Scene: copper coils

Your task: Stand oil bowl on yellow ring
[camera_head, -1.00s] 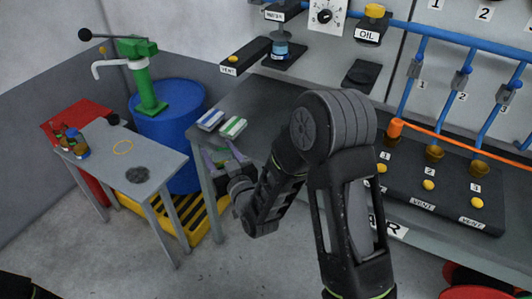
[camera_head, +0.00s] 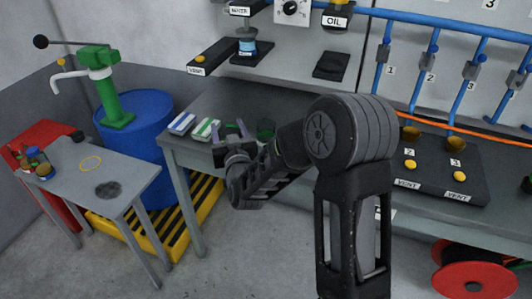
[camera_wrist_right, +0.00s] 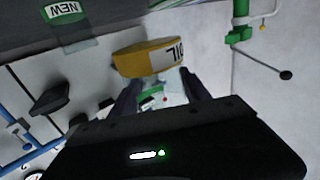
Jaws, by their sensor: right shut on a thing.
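The oil bowl (camera_wrist_right: 146,58) fills the upper middle of the right wrist view, with a yellow rim and an OIL label. That view is upside down, and the label reads upright in the room. My right gripper (camera_wrist_right: 160,96) is shut on the bowl. In the head view my right gripper (camera_head: 230,132) is over the front of the workbench, and its wrist hides the bowl. The thin yellow ring (camera_head: 91,157) lies flat on the small grey table (camera_head: 130,181) at left, well apart from my gripper. My left gripper is out of view.
Small bottles (camera_head: 38,164) and a dark round patch (camera_head: 107,189) are on the small table. A blue drum (camera_head: 140,120) with a green pump (camera_head: 110,90) stands behind it.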

